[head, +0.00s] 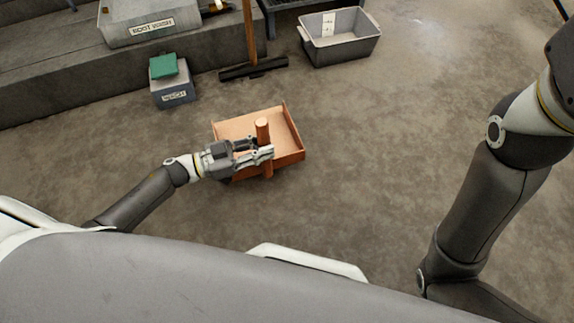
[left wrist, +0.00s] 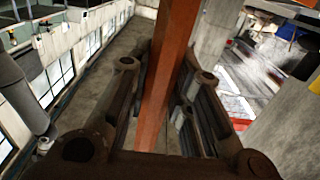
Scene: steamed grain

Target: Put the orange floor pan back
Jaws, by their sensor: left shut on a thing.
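The orange floor pan (head: 285,128) is in the middle of the head view, a shallow open tray with low side walls and an upright orange handle (head: 262,126). My left gripper (head: 264,153) reaches in from the left and is shut on the handle. In the left wrist view the orange handle (left wrist: 168,75) runs between the two fingers. Whether the pan touches the floor or hangs just above it, I cannot tell. My right arm shows at the right of the head view, but its gripper is out of view.
A grey box with a green thing on top (head: 172,84) stands near the concrete step (head: 45,82). A broom head (head: 253,69) lies behind the pan. A grey bin (head: 342,50) stands at the back. A labelled grey box (head: 150,30) is on the step. Floor right of the pan is clear.

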